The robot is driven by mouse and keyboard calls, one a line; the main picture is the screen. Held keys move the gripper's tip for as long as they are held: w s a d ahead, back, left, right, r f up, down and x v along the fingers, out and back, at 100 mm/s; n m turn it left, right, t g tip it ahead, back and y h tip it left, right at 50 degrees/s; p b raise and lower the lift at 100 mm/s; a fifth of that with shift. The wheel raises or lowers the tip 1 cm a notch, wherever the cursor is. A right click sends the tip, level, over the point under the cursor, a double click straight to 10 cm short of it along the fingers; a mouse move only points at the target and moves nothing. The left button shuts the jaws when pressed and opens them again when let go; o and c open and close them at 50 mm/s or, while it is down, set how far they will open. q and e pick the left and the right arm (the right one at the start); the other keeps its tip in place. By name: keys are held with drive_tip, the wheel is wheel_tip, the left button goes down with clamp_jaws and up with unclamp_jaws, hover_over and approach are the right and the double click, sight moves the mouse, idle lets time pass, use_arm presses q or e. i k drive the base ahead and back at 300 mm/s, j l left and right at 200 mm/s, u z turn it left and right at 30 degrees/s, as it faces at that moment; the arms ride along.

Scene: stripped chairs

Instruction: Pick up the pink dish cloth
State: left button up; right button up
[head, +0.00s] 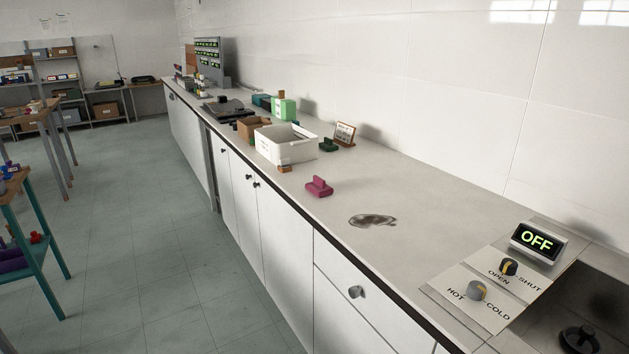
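A pink-magenta object (319,188) lies on the pale countertop (440,215), near its front edge and in front of the white bin. It is the only pink thing on the counter; it has a flat base with a raised lump on top, and I cannot make out a cloth weave at this size. Nothing touches it. Neither of my grippers shows in the head view.
The white bin (286,143), a green object (328,145) and a small framed picture (344,134) stand behind. A sink (580,310) with knobs and an "OFF" display (538,241) is at right. Floor (170,260) is clear.

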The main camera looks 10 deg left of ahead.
sight(318, 187)
drive_tip(key=i+j, duration=0.2)
drive_tip(key=j, duration=0.15)
drive_tip(key=i+j+z, duration=0.1)
drive_tip(key=i+j, duration=0.3)
drive_tip(key=j, duration=0.25)
drive_tip(key=i+j+z, duration=0.1)
drive_tip(key=j, duration=0.25)
drive_tip(key=i+j, duration=0.3)
drive_tip(key=i+j+z, duration=0.1)
drive_tip(key=j, duration=0.3)
drive_tip(key=i, duration=0.05)
